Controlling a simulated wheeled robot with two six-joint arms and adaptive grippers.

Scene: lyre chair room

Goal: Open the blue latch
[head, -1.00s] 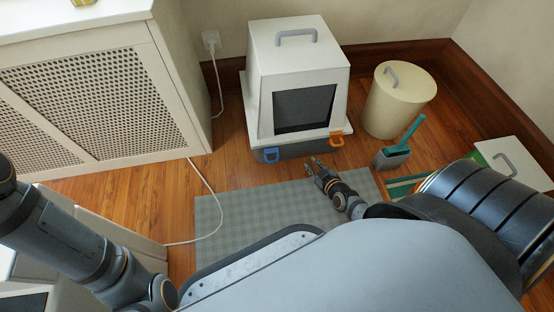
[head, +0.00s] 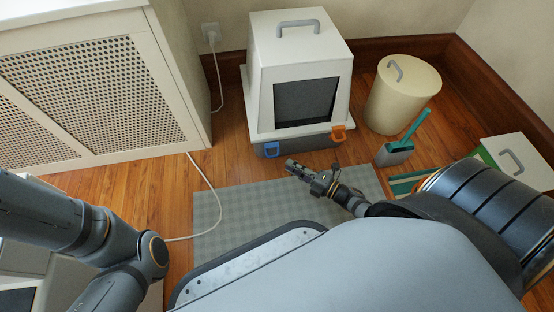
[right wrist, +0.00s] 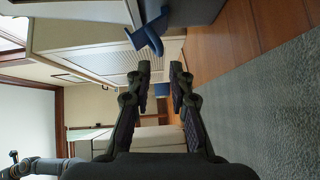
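The blue latch (head: 271,149) is on the left of the front of the grey base of a white box (head: 258,75). In the right wrist view the blue latch (right wrist: 149,36) stands out from the grey base, just beyond the fingertips and slightly left of the gap. I cannot tell whether it is fastened. My right gripper (head: 290,165) is low in front of the box, just right of and nearer than the latch. Its fingers (right wrist: 160,72) are apart with nothing between them. My left arm shows at the left, but its gripper is out of view.
An orange latch (head: 339,133) is on the right of the box front. A cream bin (head: 400,100), a grey dustpan (head: 394,154) with a teal handle and a lidded container (head: 517,160) stand to the right. A grey mat (head: 240,208) lies in front. A white cable (head: 213,195) runs at left.

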